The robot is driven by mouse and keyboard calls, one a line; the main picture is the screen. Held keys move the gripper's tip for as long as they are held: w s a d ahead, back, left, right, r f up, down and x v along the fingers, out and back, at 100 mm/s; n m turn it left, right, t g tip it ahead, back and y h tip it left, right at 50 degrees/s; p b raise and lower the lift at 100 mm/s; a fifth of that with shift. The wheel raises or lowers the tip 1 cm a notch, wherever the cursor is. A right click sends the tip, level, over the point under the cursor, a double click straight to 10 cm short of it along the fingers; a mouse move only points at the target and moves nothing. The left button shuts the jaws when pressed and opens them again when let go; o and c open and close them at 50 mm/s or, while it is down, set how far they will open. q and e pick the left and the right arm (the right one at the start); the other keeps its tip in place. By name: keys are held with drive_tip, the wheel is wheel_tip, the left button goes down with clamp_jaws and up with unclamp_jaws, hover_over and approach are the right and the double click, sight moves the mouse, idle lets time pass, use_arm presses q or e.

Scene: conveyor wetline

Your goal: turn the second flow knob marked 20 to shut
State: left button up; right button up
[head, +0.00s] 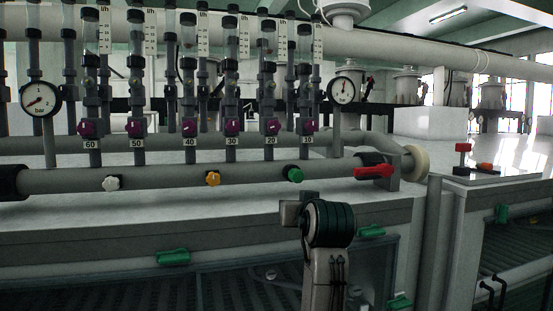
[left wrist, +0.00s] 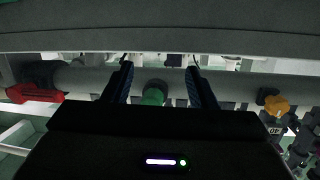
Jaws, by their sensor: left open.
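The flow knob marked 20 (head: 271,127) is purple with a pale mark on its face, under a clear flow tube. Its label (head: 270,142) is just below it. Similar purple knobs marked 30 (head: 232,127) and 10 (head: 308,126) stand either side. My left arm's wrist part (head: 328,223) rises in front of the bench, below and right of knob 20; its fingers do not show there. In the left wrist view my left gripper (left wrist: 159,70) is open, its fingers either side of a green knob (left wrist: 154,93); contact cannot be told. Knob 20 is not discernible there. My right gripper is out of view.
The lower pipe (head: 250,178) carries a white knob (head: 111,183), an orange knob (head: 212,178), a green knob (head: 295,174) and a red lever (head: 374,171). Two bar gauges (head: 40,98) (head: 343,90) flank the tubes. The white bench top in front is mostly clear.

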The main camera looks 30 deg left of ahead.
sight(275, 127)
use_arm(q)
drive_tip(key=s+r+n+y, duration=0.1)
drive_tip(key=s+r+n, duration=0.1)
drive_tip(key=r, duration=0.7)
drive_tip(key=s+r+n+y, duration=0.1)
drive_tip(key=s+r+y, duration=0.15)
drive_tip(key=r, duration=0.75)
drive_tip(key=shift+h, duration=0.35)
drive_tip(key=p+x, duration=0.2)
drive_tip(key=x, duration=0.1)
drive_tip(key=p+x, duration=0.2)
drive_tip(key=x, duration=0.1)
drive_tip(key=p+x, duration=0.2)
drive_tip(key=x, duration=0.1)
drive_tip(key=shift+w+f, duration=0.25)
drive_tip(key=shift+f, duration=0.1)
drive_tip(key=shift+w+a+f, duration=0.1)
drive_tip(key=shift+w+a, duration=0.2)
drive_tip(key=shift+a, duration=0.05)
drive_tip(key=shift+w, duration=0.1)
drive_tip(key=c, duration=1)
